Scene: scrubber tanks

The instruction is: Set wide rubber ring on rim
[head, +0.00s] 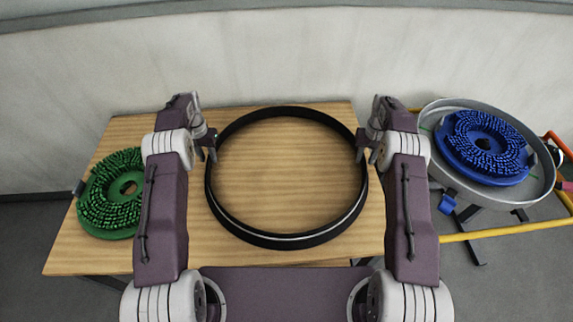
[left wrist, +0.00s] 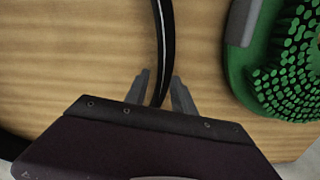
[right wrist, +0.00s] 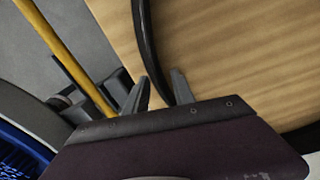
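The wide black rubber ring (head: 287,241) with a thin pale stripe appears to lie flat on the wooden table in the head view. My left gripper (head: 207,154) is at its left side; in the left wrist view the ring's wall (left wrist: 165,40) passes between the open fingers (left wrist: 161,78). My right gripper (head: 367,156) is at its right side; in the right wrist view the wall (right wrist: 146,35) runs between the open fingers (right wrist: 161,76). Gaps show beside the wall in both. The round grey tank (head: 537,190) stands right of the table, its rim uncovered.
A green brush disc (head: 97,215) lies on the table (head: 72,258) at the left. A blue brush disc (head: 490,178) sits inside the tank. A yellow rail (head: 510,228) runs in front of the tank. A pale wall (head: 290,55) stands behind.

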